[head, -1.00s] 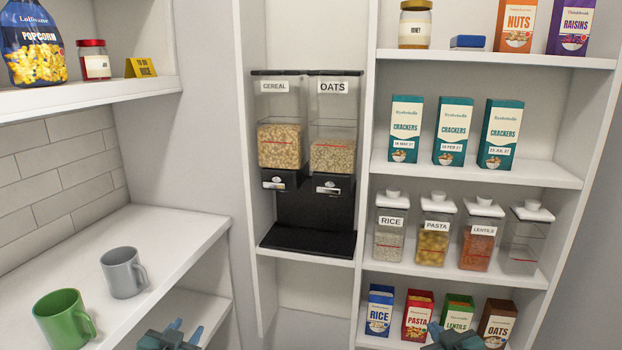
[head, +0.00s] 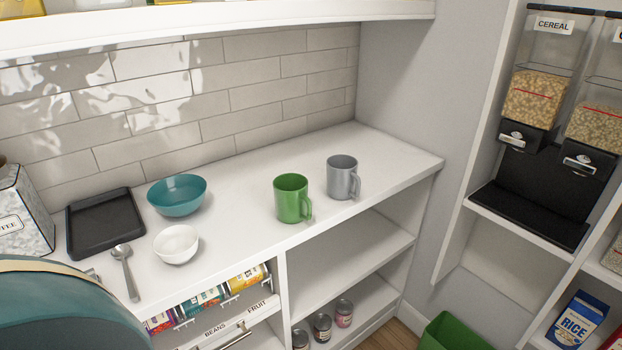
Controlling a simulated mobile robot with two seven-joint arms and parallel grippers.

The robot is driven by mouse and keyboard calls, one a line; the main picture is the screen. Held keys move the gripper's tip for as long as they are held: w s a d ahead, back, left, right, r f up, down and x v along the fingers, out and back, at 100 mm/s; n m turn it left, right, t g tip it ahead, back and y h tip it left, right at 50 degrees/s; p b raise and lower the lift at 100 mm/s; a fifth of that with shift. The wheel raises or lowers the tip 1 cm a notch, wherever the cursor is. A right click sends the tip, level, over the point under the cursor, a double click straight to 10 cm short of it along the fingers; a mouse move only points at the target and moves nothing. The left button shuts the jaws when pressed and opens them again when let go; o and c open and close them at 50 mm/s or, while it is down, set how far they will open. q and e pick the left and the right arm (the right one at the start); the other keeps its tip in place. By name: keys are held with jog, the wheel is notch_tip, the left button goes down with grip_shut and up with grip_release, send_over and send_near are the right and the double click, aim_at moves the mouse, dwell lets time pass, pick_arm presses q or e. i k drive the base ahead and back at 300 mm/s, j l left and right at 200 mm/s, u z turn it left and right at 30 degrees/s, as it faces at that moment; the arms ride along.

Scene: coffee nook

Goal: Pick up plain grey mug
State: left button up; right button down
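The plain grey mug (head: 341,178) stands upright on the white counter (head: 390,168), near its right end, with its handle toward the right front. A green mug (head: 290,199) stands upright just left of it, a small gap apart. Neither of my grippers shows in the head view now. A large teal rounded part, which looks like mine, fills the lower left corner.
On the counter's left are a teal bowl (head: 177,196), white bowl (head: 176,245), spoon (head: 124,270), black tray (head: 104,245) and coffee container (head: 22,215). An upper shelf (head: 230,22) overhangs. Cereal dispensers (head: 535,95) stand right; a green bin (head: 455,334) is below.

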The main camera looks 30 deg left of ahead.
aim_at(342, 178)
jog(key=u, duration=0.95)
